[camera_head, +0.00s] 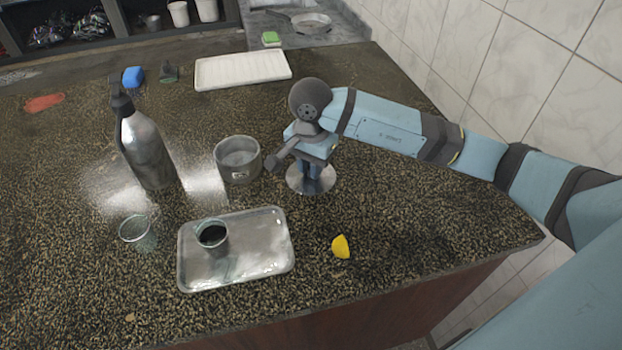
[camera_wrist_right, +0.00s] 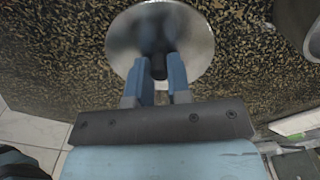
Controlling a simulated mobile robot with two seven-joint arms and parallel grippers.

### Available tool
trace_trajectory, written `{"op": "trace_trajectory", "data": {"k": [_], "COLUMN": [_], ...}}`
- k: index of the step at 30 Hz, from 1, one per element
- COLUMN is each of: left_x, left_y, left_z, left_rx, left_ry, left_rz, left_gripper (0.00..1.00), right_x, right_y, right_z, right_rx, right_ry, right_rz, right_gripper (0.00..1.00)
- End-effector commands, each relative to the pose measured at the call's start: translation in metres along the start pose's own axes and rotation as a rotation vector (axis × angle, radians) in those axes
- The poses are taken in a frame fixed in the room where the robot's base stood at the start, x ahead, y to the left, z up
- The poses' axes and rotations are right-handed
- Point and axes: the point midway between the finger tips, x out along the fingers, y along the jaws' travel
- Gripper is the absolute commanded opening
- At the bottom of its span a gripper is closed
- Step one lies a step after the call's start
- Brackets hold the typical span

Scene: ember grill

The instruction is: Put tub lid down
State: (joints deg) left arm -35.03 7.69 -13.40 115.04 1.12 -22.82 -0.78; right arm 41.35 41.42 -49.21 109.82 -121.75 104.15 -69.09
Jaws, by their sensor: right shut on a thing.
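The tub lid (camera_head: 325,183) is a round, shiny metal disc with a dark knob. It is at or just above the counter, right of the tub; I cannot tell whether it touches. My right gripper (camera_head: 311,172) points down over it, shut on the knob. In the right wrist view the lid (camera_wrist_right: 190,38) lies beyond the fingers (camera_wrist_right: 160,75), which close on the dark knob. The tub (camera_head: 238,162) is a grey metal pot, open at the top, left of the gripper. My left gripper is not in view.
A metal tray (camera_head: 265,255) with a dark-filled cup (camera_head: 211,234) is in front. A clear glass (camera_head: 134,230), a silver bottle (camera_head: 147,150), a yellow wedge (camera_head: 341,246) and a white tray (camera_head: 243,70) stand around. Counter right of the lid is clear.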

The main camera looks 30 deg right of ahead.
Motion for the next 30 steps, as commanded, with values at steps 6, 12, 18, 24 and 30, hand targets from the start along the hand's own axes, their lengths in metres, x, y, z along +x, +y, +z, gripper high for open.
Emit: {"op": "trace_trajectory", "data": {"k": [6,12,18,24,30], "left_x": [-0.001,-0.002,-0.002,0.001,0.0], "left_y": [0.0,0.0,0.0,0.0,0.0], "left_z": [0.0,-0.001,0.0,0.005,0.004], "left_rx": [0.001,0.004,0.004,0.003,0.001], "left_ry": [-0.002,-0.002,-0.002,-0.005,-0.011], "left_rz": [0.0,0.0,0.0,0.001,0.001], "left_gripper": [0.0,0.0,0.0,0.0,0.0], "right_x": [0.015,0.045,0.049,0.054,0.052], "right_y": [0.0,0.0,0.0,0.0,0.0], "right_z": [0.001,0.001,0.0,0.0,0.0], "right_rx": [0.001,0.001,0.0,0.0,0.0], "right_ry": [-0.001,-0.002,0.001,0.001,0.001], "right_rz": [0.001,0.001,-0.001,-0.001,0.0], "right_gripper": [0.0,0.0,0.0,0.0,0.43]}}
